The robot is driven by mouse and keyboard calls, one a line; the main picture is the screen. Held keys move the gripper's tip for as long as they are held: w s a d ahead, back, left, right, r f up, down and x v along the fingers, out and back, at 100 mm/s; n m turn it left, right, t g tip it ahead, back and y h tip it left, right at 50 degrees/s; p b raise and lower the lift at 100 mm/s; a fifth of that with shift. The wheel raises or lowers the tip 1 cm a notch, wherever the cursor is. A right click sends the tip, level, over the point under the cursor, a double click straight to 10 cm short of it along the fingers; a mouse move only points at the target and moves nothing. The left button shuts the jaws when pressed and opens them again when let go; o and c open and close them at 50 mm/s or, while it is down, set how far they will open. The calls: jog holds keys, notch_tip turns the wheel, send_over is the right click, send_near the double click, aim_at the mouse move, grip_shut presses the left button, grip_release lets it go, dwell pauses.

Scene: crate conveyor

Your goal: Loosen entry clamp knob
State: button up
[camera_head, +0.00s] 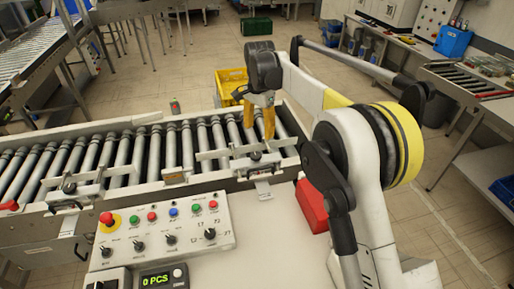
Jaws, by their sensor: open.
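My gripper (259,130) has yellow fingers pointing down over the right part of the roller conveyor (150,150). The fingers are apart, with nothing visible between them. Just below the fingertips is a clamp (262,166) on the conveyor's near rail; its knob is small and partly hidden by the fingers. Whether the fingers touch it I cannot tell. A second clamp with a dark knob (69,187) sits on the same rail at the left. No label shows which clamp is the entry one.
A control panel (160,238) with buttons and dials stands in front of the conveyor, with a counter display (156,281) below it. A red box (311,206) is right of the panel. A yellow crate (231,82) stands behind the conveyor. A workbench (470,85) lines the right.

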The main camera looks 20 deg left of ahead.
aim_at(256, 155)
jog(key=f, duration=0.4)
jog(key=f+b, duration=0.1)
jog(key=f, duration=0.2)
jog(key=a+f+b, duration=0.1)
jog(key=f, duration=0.3)
jog(key=shift+f, duration=0.35)
jog(key=shift+c, duration=0.5)
jog(key=c, duration=1.1)
